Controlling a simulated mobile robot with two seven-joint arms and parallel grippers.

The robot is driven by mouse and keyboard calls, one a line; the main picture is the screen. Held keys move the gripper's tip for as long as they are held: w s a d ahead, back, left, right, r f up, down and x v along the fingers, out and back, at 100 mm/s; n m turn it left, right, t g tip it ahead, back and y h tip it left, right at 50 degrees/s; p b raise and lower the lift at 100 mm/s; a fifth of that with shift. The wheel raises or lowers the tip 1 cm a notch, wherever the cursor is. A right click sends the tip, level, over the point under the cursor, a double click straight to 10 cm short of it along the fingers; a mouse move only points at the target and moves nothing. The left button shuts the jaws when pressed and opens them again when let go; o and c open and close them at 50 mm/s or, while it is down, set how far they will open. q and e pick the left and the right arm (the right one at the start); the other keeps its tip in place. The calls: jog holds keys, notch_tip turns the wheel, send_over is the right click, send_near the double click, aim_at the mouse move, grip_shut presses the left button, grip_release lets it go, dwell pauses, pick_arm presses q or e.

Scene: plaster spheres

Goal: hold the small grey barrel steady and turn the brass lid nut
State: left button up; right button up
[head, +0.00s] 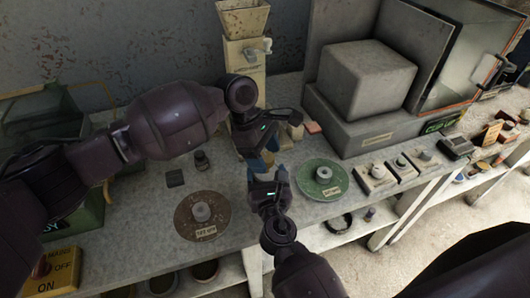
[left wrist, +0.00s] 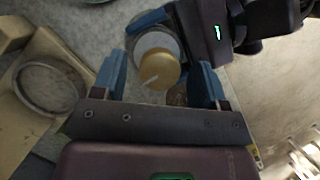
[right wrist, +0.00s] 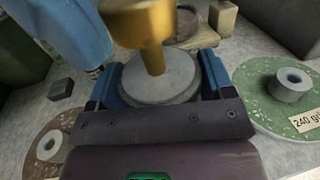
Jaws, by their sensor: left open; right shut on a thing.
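The small grey barrel (right wrist: 155,84) sits between the blue fingers of my right gripper (head: 269,172), which is shut on it. It also shows in the left wrist view (left wrist: 150,42). The brass lid nut (left wrist: 158,70) is at the barrel's top end; it looms close in the right wrist view (right wrist: 138,22). My left gripper (head: 265,148) is open, with one blue finger on each side of the nut in the left wrist view. I cannot tell whether a finger touches it. In the head view the grippers mostly hide barrel and nut.
A brown disc (head: 188,222) lies on the bench to the left, a green disc (head: 308,188) to the right. A beige hopper machine (head: 245,60) stands behind. A large grey block (head: 365,80) and several small switch boxes (head: 377,177) are at the right. Bench between the discs is narrow.

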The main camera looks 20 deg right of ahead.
pick_arm(q)
jog(key=shift+c, duration=0.3)
jog(key=c, duration=0.9)
jog(key=shift+m, duration=0.4)
jog(key=m+y, duration=0.1)
jog(key=m, duration=0.1)
jog(key=m+g, duration=0.1)
jog(key=m, duration=0.1)
jog(key=shift+d+m+y, duration=0.15)
jog(key=shift+m+y, duration=0.15)
jog(key=shift+y, duration=0.1)
jog(key=m+y, duration=0.2)
jog(key=m, duration=0.3)
jog(key=o, duration=1)
jog(key=shift+c, duration=0.2)
